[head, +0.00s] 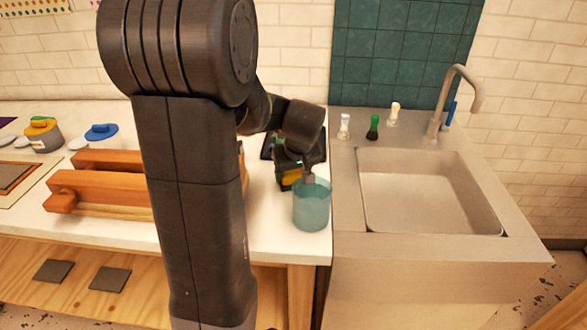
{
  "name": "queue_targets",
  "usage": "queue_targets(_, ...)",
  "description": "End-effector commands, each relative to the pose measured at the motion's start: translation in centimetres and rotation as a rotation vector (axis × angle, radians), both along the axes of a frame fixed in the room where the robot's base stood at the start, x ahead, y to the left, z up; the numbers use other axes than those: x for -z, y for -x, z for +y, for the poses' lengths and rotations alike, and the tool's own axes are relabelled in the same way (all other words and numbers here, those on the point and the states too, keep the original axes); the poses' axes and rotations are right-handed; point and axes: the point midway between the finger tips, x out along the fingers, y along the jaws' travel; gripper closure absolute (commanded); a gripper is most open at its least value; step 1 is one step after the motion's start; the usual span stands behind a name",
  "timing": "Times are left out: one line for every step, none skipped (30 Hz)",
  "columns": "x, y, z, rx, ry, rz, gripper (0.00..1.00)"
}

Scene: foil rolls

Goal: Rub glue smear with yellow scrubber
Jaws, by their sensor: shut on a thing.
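My gripper (300,172) points down over the counter, just behind and left of a teal cup (312,207). It is shut on what looks like the yellow scrubber (290,180), a small yellow piece with dark green edges. The cup and my gripper hide part of it, so its underside and its contact with the counter do not show clearly. A grey fingertip overlaps the cup's rim in this view; I cannot tell whether they touch. I cannot make out the glue smear.
Wooden blocks (100,190) lie left of my arm on the white counter (280,238). Pots with coloured lids stand farther left. A sink (430,190) with a faucet (456,95) is at right; small white, green and cream-topped items stand along its back edge.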

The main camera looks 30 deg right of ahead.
Motion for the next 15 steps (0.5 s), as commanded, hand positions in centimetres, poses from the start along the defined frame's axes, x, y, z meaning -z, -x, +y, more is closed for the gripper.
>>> queue_targets(0.1,0.2,0.1,0.001,-0.001,0.001,0.69)
queue_targets(0.1,0.2,0.1,0.001,-0.001,0.001,0.69)
queue_targets(0.1,0.3,0.2,0.001,-0.001,0.001,0.69)
queue_targets(0.1,0.4,0.2,0.001,-0.002,0.002,0.69)
queue_targets(0.1,0.5,0.3,0.001,-0.002,0.002,0.69)
queue_targets(0.1,0.7,0.4,0.001,-0.002,0.002,0.69)
queue_targets(0.2,0.8,0.5,0.000,-0.002,0.002,0.69)
queue_targets(0.2,1.1,0.7,0.000,-0.003,0.003,0.69)
queue_targets(0.2,1.4,0.8,0.000,-0.003,0.003,0.69)
queue_targets(0.2,1.6,1.0,0.000,-0.002,0.002,0.69)
queue_targets(0.2,1.8,1.1,0.000,-0.002,0.002,0.69)
queue_targets(0.2,2.1,1.3,0.000,-0.003,0.003,0.69)
queue_targets(0.2,2.4,1.5,0.000,-0.003,0.003,0.69)
queue_targets(0.2,2.6,1.6,0.000,-0.003,0.003,0.69)
queue_targets(0.2,2.8,1.8,0.000,-0.003,0.003,0.69)
